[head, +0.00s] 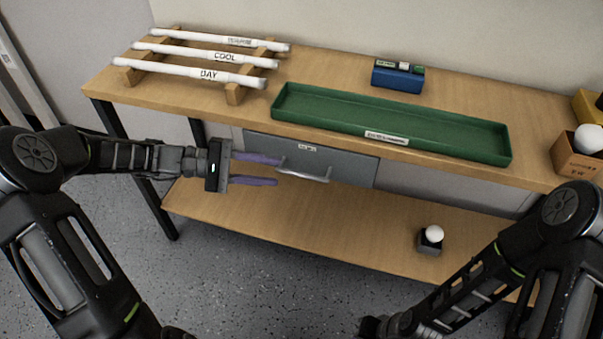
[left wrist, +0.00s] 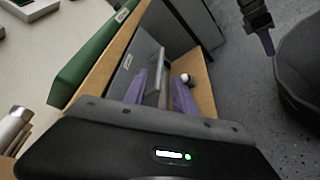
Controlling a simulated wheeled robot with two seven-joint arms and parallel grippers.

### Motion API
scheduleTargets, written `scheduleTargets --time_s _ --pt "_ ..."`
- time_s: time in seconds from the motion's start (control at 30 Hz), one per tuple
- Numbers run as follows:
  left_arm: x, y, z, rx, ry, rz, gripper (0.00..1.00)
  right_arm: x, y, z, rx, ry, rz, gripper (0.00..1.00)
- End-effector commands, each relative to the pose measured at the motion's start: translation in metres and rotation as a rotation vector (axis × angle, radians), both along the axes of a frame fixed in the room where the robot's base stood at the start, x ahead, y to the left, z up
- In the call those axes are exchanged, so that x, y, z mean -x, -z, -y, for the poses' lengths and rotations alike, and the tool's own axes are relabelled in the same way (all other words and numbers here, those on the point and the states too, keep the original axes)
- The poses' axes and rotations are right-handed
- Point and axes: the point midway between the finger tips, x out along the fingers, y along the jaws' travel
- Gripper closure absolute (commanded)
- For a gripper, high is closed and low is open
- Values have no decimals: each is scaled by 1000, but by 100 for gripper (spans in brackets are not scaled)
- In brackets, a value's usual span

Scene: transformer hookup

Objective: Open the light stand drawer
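The drawer (head: 345,166) has a grey front with a small label and sits under the workbench top. It looks closed. Its silver bar handle (head: 312,177) sticks out from the front. My left gripper (head: 277,171) is at the left end of this handle, with its two purple fingers apart. In the left wrist view the handle (left wrist: 163,92) shows between the fingers, and the drawer front (left wrist: 146,54) is just beyond. I cannot tell if a finger touches the handle. My right gripper shows in part in the left wrist view (left wrist: 269,42); its opening is unclear.
On the bench stand a wooden rack (head: 234,95) with three white tubes, a green tray (head: 440,138), a blue box (head: 398,78) and a cardboard box (head: 574,158) with a bulb. The lower shelf (head: 330,213) holds a small dark holder (head: 429,246) with a white bulb.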

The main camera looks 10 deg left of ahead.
Motion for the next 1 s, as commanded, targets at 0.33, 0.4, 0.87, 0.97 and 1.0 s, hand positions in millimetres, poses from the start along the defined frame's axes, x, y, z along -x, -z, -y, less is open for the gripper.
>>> scheduleTargets --time_s 0.33,0.4,0.87,0.97,1.0 --pt "-10 10 40 1 4 0 67 0 6 0 0 1 0 100" --pt "-12 12 51 2 3 -2 67 0 7 0 0 1 0 100" --pt "-19 17 73 -1 0 -1 67 0 9 0 0 1 0 100" --pt "-19 17 72 -1 0 -1 72 0 9 0 0 1 0 100" --pt "-19 17 72 -1 0 -1 75 0 9 0 0 1 0 100"
